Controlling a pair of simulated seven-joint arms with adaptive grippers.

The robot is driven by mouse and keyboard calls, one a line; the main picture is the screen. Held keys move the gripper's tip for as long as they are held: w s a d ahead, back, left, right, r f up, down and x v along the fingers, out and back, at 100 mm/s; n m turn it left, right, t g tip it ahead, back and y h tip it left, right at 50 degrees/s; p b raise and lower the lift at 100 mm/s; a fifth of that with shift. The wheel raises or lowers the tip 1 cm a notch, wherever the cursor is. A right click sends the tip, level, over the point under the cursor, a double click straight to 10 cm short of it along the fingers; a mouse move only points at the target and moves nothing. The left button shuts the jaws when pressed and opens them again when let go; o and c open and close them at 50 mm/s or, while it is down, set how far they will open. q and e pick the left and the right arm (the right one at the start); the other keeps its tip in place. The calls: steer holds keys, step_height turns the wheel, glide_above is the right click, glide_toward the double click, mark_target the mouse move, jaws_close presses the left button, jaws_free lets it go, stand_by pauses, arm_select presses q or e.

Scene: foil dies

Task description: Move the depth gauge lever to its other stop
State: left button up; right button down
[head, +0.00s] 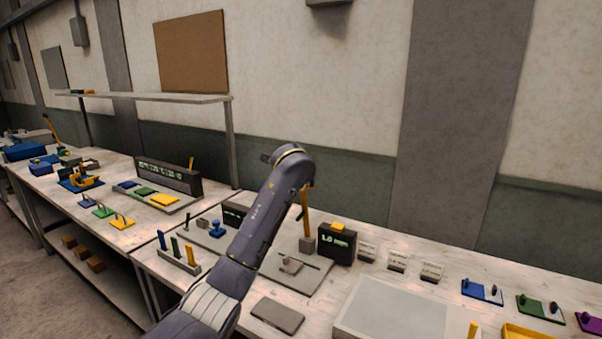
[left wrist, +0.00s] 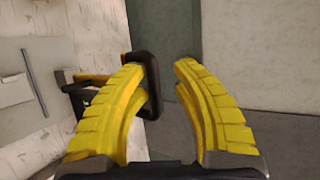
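The depth gauge (head: 337,247) looks to be the dark box with a lit "1.0 mm" readout and a short yellow piece (head: 339,227) on top, behind a grey slotted plate (head: 305,283). I cannot tell for certain which part is its lever. My left gripper (head: 305,232) points down just left of the gauge, partly hidden by my arm. In the left wrist view its yellow fingers (left wrist: 160,75) stand apart. A black rounded frame (left wrist: 153,60) shows beside and behind the left finger; contact is unclear. My right gripper is out of view.
A grey block (head: 290,265) sits on the slotted plate. A flat grey pad (head: 277,317) lies in front. Small white label stands (head: 398,260) and coloured plates (head: 482,291) line the bench to the right. A rack of pegs (head: 180,258) stands left of my arm.

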arm_select(q)
steer(key=shift+s+f, duration=0.1)
steer(key=shift+f, duration=0.15)
steer(key=v, duration=1.2)
steer(key=shift+r, duration=0.3)
